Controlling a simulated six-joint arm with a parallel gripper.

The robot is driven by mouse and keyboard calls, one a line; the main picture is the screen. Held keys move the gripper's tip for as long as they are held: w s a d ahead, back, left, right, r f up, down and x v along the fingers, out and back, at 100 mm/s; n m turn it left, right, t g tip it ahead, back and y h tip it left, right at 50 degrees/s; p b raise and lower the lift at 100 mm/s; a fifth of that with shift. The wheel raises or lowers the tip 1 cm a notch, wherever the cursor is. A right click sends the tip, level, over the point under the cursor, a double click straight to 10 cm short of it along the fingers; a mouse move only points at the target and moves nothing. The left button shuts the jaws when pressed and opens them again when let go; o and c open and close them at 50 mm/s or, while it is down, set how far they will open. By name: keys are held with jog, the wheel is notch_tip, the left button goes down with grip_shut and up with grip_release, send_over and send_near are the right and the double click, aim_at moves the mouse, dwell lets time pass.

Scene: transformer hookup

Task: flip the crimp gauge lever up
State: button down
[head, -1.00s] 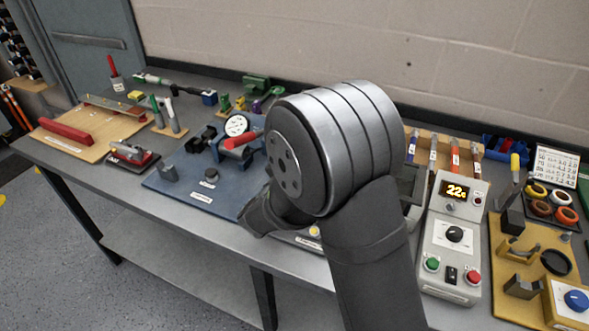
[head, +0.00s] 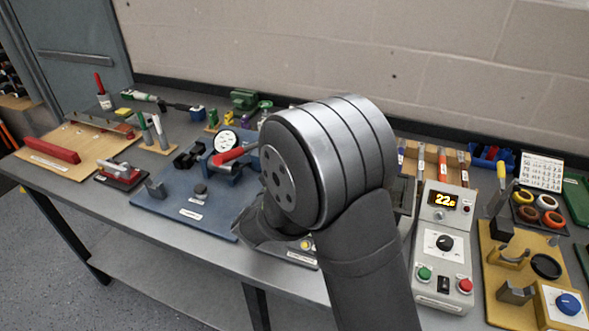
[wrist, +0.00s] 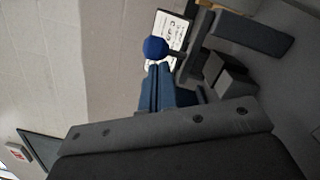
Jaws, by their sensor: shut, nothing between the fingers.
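In the head view a round white dial (head: 229,142) stands on a blue base plate (head: 165,205), with a red-handled lever (head: 230,156) lying nearly flat beside it. I cannot tell for sure whether this is the crimp gauge. In the wrist view a blue ball knob (wrist: 156,48) shows in front of a white marked card (wrist: 172,28). My gripper (wrist: 164,85) shows there as a narrow blue pair, pressed together, pointing at the knob. Whether they touch is unclear. In the head view my arm hides the gripper and the bench behind it.
A grey box with a lit display (head: 443,200) and a yellow plate (head: 497,310) with fixtures stand to the right. Coloured rings (head: 550,202) lie behind them. A wooden board (head: 75,160) with a red bar lies at far left. A wall backs the bench.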

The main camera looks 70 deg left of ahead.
jog(key=shift+w+r+m, duration=0.1)
jog(key=shift+r+m, duration=0.15)
jog(key=shift+m, duration=0.15)
jog(key=w+d+r+m, duration=0.4)
jog(key=m, duration=0.7)
jog(key=shift+w+d+g+h, duration=0.25)
jog(key=shift+d+g+h, duration=0.05)
jog(key=shift+g+h, duration=0.1)
jog(key=shift+w+d, duration=0.1)
dwell(0.5)
jog(key=v, duration=1)
jog(key=shift+w+r, duration=0.1)
dwell(0.4)
